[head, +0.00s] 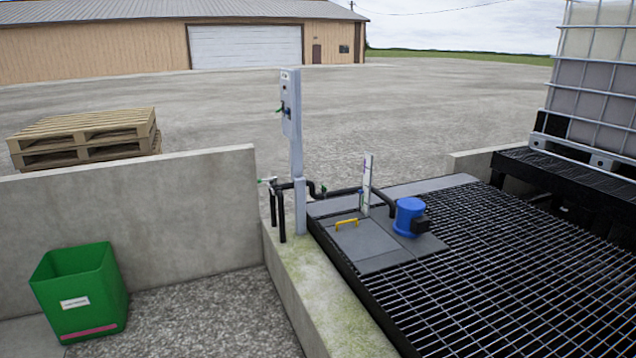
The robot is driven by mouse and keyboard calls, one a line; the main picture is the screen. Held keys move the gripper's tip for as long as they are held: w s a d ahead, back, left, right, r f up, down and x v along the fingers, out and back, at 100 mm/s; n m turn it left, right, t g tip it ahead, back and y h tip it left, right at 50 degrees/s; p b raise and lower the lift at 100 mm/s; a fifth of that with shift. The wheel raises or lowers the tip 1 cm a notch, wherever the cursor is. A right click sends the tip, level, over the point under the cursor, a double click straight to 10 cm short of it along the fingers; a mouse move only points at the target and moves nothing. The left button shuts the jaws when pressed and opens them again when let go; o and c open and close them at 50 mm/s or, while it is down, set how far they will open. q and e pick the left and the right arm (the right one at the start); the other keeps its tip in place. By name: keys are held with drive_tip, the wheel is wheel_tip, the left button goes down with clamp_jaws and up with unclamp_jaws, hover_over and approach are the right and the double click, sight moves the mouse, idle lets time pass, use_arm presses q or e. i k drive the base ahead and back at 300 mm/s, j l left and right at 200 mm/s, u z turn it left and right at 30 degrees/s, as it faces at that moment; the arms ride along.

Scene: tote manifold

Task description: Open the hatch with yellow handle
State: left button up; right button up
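The hatch (368,243) is a flat grey panel set in the left edge of the black grating. It lies level with the panels around it and looks shut. Its yellow handle (347,223) is a small raised bar near the left side of the panel. A blue pump-like unit (409,215) stands just right of the hatch, and a white upright gauge board (366,185) stands behind it. Neither of my grippers shows in the head view.
A low concrete wall (150,220) and a mossy curb (318,300) lie left of the grating (480,290). A grey control post (293,130) with black pipes stands at the corner. A green bin (82,285), pallets (85,135) and a caged tank (595,85) stand around.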

sight(362, 240)
drive_tip(key=i+j+u, duration=0.35)
drive_tip(key=i, duration=0.6)
drive_tip(key=i+u, duration=0.3)
drive_tip(key=i, duration=0.7)
drive_tip(key=i+j+z, duration=0.2)
drive_tip(key=i+z, duration=0.2)
drive_tip(key=i, duration=0.35)
drive_tip(key=i+j+z, duration=0.45)
drive_tip(key=i, duration=0.3)
drive_tip(key=i+j+z, duration=0.4)
drive_tip(key=i+j, duration=0.25)
